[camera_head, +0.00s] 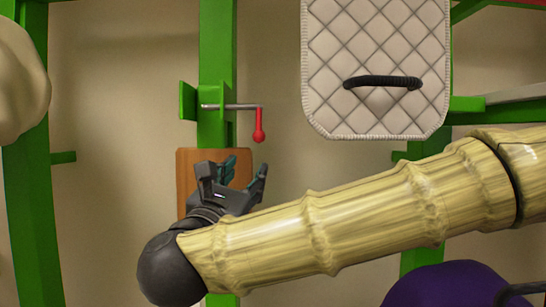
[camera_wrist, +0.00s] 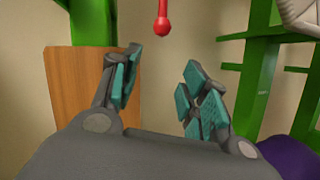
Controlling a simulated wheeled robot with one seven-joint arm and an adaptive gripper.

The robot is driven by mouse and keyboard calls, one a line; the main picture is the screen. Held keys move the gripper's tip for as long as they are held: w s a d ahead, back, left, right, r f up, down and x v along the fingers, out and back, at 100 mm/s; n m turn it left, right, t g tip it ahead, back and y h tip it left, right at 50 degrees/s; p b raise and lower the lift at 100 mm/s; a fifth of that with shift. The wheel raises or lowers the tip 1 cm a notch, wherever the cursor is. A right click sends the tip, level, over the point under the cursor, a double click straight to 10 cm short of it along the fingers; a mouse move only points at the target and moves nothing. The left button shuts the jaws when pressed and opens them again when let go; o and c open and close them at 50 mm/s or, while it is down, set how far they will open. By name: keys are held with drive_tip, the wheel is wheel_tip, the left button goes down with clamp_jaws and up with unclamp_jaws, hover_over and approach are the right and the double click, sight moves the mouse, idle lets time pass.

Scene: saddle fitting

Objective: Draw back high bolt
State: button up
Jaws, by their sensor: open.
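The high bolt (camera_head: 232,106) is a thin grey rod lying level across a green bracket (camera_head: 213,131) on a green post in the head view. Its red handle (camera_head: 259,126) hangs down from the rod's right end and ends in a knob. In the wrist view the red handle (camera_wrist: 162,20) shows at the top, beyond and above the fingertips. My gripper (camera_head: 240,171) is open and empty, below the bolt and apart from it. In the wrist view my gripper (camera_wrist: 157,75) has its teal pads spread wide. The rod is out of the wrist view.
A wooden board (camera_head: 184,168) is on the post behind my gripper. A quilted pale pad (camera_head: 375,40) with a black handle (camera_head: 383,82) hangs at the upper right. Green posts and rails stand around. A purple rounded thing (camera_head: 450,287) is at the lower right. The wall behind is bare.

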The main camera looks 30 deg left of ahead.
sight(257, 138)
drive_tip(key=shift+m+t+h, duration=0.3)
drive_tip(key=shift+m, duration=0.5)
drive_tip(key=w+r+p, duration=0.1)
drive_tip(key=w+r, duration=0.1)
drive_tip(key=w+a+r+p, duration=0.1)
drive_tip(key=w+r+p, duration=0.1)
drive_tip(key=w, duration=0.1)
drive_tip(key=w+a+r+p, duration=0.1)
drive_tip(key=w+r+p, duration=0.1)
drive_tip(key=r, duration=0.1)
drive_tip(key=shift+w, duration=0.3)
drive_tip(key=shift+w+a, duration=0.15)
drive_tip(key=shift+w, duration=0.4)
clamp_jaws()
